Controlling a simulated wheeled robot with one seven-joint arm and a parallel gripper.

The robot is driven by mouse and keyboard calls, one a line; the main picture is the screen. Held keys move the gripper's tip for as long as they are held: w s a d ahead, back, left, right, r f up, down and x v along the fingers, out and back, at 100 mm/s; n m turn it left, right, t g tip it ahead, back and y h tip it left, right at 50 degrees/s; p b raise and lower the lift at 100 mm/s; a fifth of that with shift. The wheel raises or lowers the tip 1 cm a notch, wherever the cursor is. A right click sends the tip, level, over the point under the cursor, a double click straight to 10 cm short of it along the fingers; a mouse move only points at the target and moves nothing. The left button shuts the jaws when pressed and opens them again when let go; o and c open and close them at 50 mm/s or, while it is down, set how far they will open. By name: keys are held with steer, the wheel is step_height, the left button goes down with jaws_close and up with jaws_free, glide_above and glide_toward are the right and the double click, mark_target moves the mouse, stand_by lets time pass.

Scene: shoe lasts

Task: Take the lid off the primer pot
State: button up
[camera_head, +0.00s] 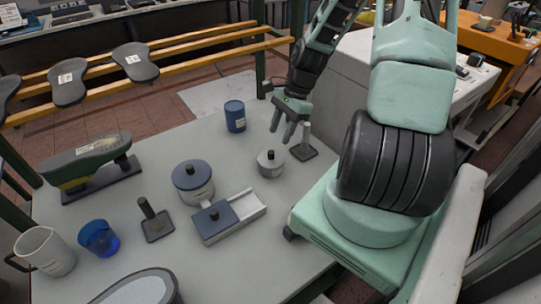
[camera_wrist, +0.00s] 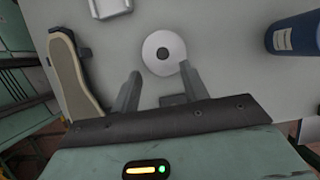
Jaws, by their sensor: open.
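A small grey pot (camera_head: 270,164) with a round pale lid and dark knob stands on the grey table; in the wrist view its lid (camera_wrist: 151,46) lies just beyond the fingertips. A larger pot (camera_head: 194,190) with a blue lid and dark knob stands to its left. I cannot read which label says primer. My gripper (camera_head: 288,132) is open and empty, above and slightly behind the small pot, pointing down. In the wrist view its fingers (camera_wrist: 160,76) are spread, with the right fingertip overlapping the lid's edge in the picture.
A blue can (camera_head: 235,117) stands behind the pots, also at right in the wrist view (camera_wrist: 292,40). A post on a dark base (camera_head: 304,152) is close right of the small pot. A part-open box (camera_head: 228,217), blue cup (camera_head: 99,239) and white jug (camera_head: 46,252) are nearer.

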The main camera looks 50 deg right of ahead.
mark_target(272, 152)
steer(key=shift+p+x, duration=0.8)
steer(key=shift+x, duration=2.85)
steer(key=shift+w+d, duration=0.15)
steer(key=shift+w, duration=0.05)
steer(key=shift+c, duration=0.4)
jaws_close()
